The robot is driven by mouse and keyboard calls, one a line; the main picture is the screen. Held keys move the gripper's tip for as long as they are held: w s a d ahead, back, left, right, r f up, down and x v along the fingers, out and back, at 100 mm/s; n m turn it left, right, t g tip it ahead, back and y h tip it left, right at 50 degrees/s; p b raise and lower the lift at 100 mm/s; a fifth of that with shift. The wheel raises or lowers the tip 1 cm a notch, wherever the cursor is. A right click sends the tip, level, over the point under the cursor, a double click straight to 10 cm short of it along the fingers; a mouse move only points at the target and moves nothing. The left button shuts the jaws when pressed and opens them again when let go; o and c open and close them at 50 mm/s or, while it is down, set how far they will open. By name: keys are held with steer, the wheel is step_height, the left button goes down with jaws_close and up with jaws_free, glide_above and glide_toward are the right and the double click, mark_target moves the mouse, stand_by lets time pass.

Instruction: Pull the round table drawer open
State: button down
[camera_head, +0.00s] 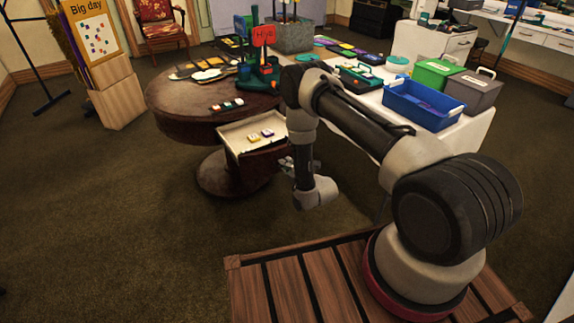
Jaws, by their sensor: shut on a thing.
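The round table (170,113) is dark brown and stands left of the middle on a thick pedestal. Its drawer (233,130) stands out from under the table top on the right side, so its pale inside shows. Two small blocks, one yellowish (253,137) and one whitish and purple (268,133), lie in the drawer. My gripper (286,161) is at the right end of the drawer front, small and partly hidden by my own wrist. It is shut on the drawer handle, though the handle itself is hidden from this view.
On the round table are several small blocks (227,105), palettes and a red sign (264,36). A white table (455,128) at right carries a blue bin (424,105), a green box (437,73) and a grey box (471,92). The carpet in front of the drawer is clear.

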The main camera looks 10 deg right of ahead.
steer(key=c, duration=1.5)
jaws_free()
steer(key=v, duration=1.2)
